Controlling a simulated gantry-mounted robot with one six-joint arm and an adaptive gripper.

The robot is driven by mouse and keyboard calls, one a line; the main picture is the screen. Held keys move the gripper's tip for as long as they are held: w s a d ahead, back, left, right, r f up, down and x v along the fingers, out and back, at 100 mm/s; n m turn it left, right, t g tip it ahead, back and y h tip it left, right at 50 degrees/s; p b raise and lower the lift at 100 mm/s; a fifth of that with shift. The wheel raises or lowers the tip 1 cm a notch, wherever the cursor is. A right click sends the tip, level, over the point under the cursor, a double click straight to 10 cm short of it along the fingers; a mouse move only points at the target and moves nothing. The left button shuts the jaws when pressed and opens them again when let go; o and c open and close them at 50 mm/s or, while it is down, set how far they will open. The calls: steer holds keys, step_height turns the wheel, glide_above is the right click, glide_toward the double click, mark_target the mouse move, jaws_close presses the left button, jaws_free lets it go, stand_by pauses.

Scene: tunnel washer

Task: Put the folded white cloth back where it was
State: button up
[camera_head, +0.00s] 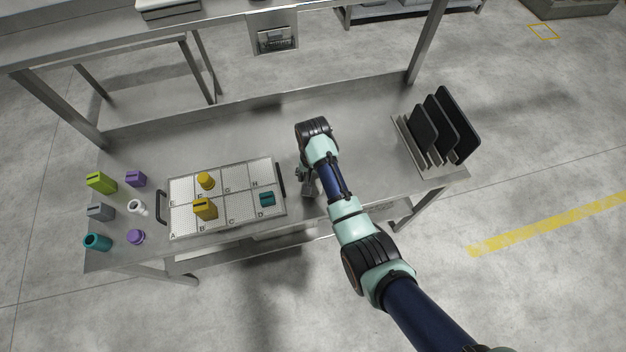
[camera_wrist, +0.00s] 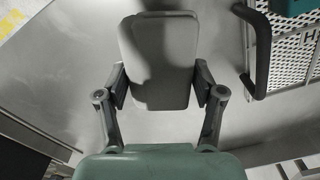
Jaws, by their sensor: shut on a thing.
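The folded white cloth (camera_wrist: 158,75) shows in the wrist view as a pale grey, rounded, layered rectangle, partly in shadow. My gripper (camera_wrist: 161,86) is shut on it, with one finger against each side edge. In the head view my gripper (camera_head: 308,182) is over the steel table, just right of the perforated tray. The cloth is mostly hidden there by my arm. I cannot tell whether it touches the table.
The perforated tray (camera_head: 236,226) has lettered cells, dark handles, two yellow pieces and a teal piece (camera_head: 267,198). Several coloured pieces stand left of it. A rack (camera_head: 419,158) with dark panels stands at the table's right end. Bare table (camera_head: 250,128) lies behind the tray.

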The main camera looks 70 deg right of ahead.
mark_target(313, 183)
steer(key=shift+f+b, duration=0.4)
steer(key=shift+f, duration=1.45)
steer(key=shift+f, duration=0.1)
steer(key=o, duration=1.2)
step_height(313, 183, up, 12)
steer(key=p, duration=0.3)
